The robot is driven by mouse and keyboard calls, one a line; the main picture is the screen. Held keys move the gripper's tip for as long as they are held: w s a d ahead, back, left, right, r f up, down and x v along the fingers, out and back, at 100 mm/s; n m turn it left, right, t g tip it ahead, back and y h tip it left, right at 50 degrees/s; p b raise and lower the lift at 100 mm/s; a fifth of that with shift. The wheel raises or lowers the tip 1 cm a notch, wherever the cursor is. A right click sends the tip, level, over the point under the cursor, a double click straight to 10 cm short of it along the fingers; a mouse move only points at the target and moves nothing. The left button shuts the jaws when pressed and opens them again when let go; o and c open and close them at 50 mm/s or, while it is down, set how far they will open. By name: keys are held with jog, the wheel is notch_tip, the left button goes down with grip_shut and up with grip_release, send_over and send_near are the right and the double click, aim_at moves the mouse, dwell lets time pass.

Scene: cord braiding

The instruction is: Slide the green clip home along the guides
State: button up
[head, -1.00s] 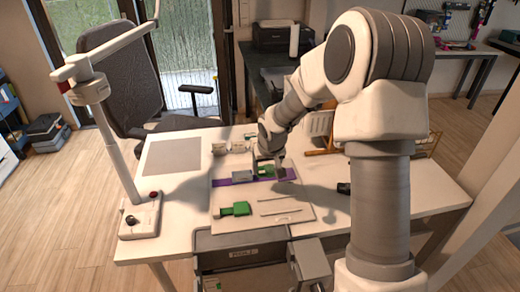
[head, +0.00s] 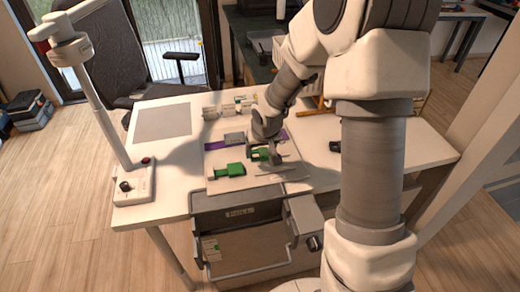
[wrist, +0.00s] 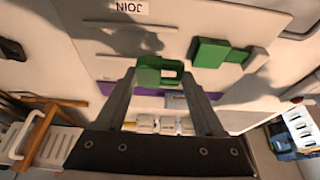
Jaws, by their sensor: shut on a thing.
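My gripper (head: 266,155) is shut on a green clip (head: 256,153), which shows between the fingertips in the wrist view (wrist: 149,71). A second green piece (head: 229,170) lies on the pale board (head: 250,180), left of and nearer the front than the held clip; it shows at right in the wrist view (wrist: 225,54). Two thin guides lie on the board; the front one (head: 279,168) is right of the second green piece, and the other is partly behind my gripper. The held clip is apart from the second piece. Its height above the board cannot be told.
A purple strip (head: 213,146) with a grey block (head: 234,138) lies behind the clip. Small pale fixtures (head: 212,114) stand at the back. An open drawer (head: 245,247) juts out in front.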

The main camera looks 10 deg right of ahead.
aim_at(260, 170)
jog(key=shift+f+b, duration=1.7)
jog(key=shift+f, duration=0.55)
jog(key=shift+f, duration=0.15)
jog(key=o, duration=1.3)
jog(key=shift+p+v, duration=1.9)
jog(key=shift+v, duration=1.15)
